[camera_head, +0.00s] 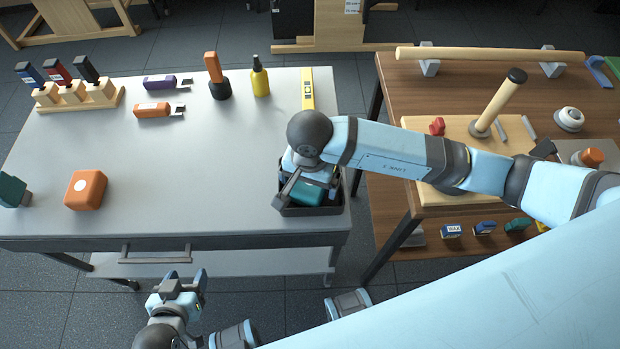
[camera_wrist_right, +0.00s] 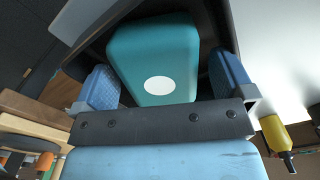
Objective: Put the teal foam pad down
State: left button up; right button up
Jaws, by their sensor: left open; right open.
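The teal foam pad (camera_head: 307,193) lies in a dark open bin (camera_head: 318,211) at the right front corner of the grey table. In the right wrist view the teal foam pad (camera_wrist_right: 154,58) has a white round spot and sits between the blue finger pads. My right gripper (camera_head: 294,187) reaches down into the bin over the pad; its jaws (camera_wrist_right: 165,85) are open, with a gap beside the pad. The arm hides part of the bin. My left gripper (camera_head: 183,279) is open and empty, in front of the table's front edge.
An orange block (camera_head: 86,189) and a dark teal item (camera_head: 12,190) are at the table's left. Bottles, tools and a wooden holder (camera_head: 80,97) line the back. The table's middle is clear. A wooden workbench (camera_head: 384,190) with a post stands at right.

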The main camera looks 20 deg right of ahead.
notch_tip(320, 180, up, 12)
jog(key=shift+r, duration=0.15)
dwell(0.5)
